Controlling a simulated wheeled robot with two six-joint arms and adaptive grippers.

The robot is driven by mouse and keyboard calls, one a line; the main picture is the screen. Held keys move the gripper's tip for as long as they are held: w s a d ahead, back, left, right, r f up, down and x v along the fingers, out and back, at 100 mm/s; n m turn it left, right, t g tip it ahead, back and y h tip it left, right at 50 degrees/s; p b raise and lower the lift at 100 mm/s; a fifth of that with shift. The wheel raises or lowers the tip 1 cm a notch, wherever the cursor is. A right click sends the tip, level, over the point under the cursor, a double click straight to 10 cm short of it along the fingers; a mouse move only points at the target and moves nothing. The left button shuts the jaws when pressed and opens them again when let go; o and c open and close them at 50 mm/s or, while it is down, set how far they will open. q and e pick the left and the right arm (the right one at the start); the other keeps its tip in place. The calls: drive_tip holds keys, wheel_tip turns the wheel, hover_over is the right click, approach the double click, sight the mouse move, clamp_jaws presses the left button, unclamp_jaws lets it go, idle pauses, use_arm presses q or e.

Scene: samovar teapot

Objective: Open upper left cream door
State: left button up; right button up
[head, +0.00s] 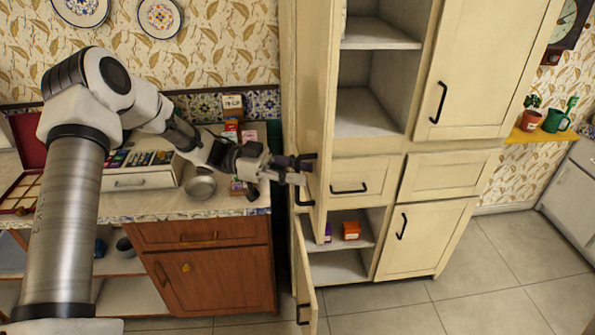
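The upper left cream door (314,70) of the tall cream cabinet stands open, swung out toward me and seen nearly edge-on. Its black handle (304,198) is on the door's lower part, partly hidden by my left gripper. My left gripper (296,172) comes in from the left and is at this handle, with its fingers overlapping it in the picture. I cannot tell whether the fingers are closed on the handle or only beside it. The shelves (368,108) behind the door are exposed and look empty. My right gripper is not in view.
The lower left cream door (305,270) also stands open, with small boxes (351,230) on the shelf inside. A drawer (348,188) and the right-hand doors (478,70) are shut. Tiled floor is clear at right.

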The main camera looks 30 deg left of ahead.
use_arm(q)
drive_tip(key=s+a, duration=0.2)
drive_tip(key=a, duration=0.9)
drive_tip(key=shift+a, duration=0.4)
drive_tip(key=shift+s, duration=0.1)
